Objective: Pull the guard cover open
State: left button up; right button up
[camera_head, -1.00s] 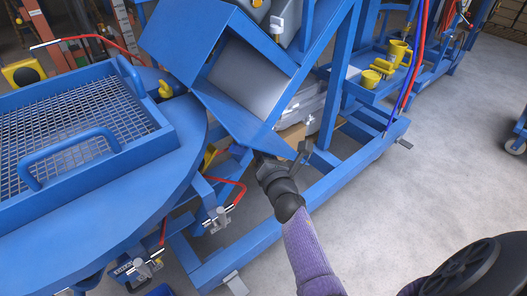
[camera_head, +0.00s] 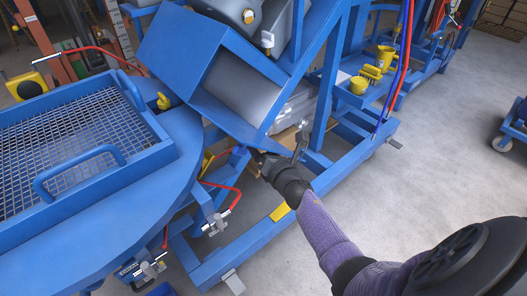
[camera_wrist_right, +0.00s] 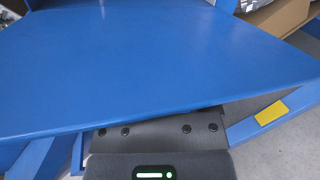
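The blue hood-like guard cover (camera_head: 222,112) hangs tilted around a grey cylinder (camera_head: 243,82) in the head view. My right gripper (camera_head: 281,155) is at the cover's lower corner, and one finger shows beside the right edge. In the right wrist view the cover's broad blue panel (camera_wrist_right: 160,65) fills most of the picture. My gripper's body shows at the bottom, and its fingers are hidden behind the panel. I cannot tell whether the gripper is open or shut, or whether it grips the edge. My left gripper is not in view.
A blue mesh-topped lid (camera_head: 70,135) with handles lies on a round blue table (camera_head: 160,185) at left. Blue frame beams (camera_head: 250,238) and red-handled clamps (camera_head: 217,222) are low near the gripper. A side tray (camera_head: 375,92) holds yellow cups. Open floor lies at right.

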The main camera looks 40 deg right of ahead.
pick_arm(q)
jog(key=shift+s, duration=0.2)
pick_arm(e)
jog(key=shift+s+a, duration=0.1)
jog(key=shift+s, duration=0.2)
pick_arm(q)
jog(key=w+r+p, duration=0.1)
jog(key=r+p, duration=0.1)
jog(key=p, duration=0.1)
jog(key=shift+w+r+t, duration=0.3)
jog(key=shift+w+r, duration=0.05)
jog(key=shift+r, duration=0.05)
pick_arm(e)
jog(key=s+a+r, duration=0.1)
jog(key=s, duration=0.8)
jog(key=shift+a+r, duration=0.15)
jog(key=shift+a, duration=0.05)
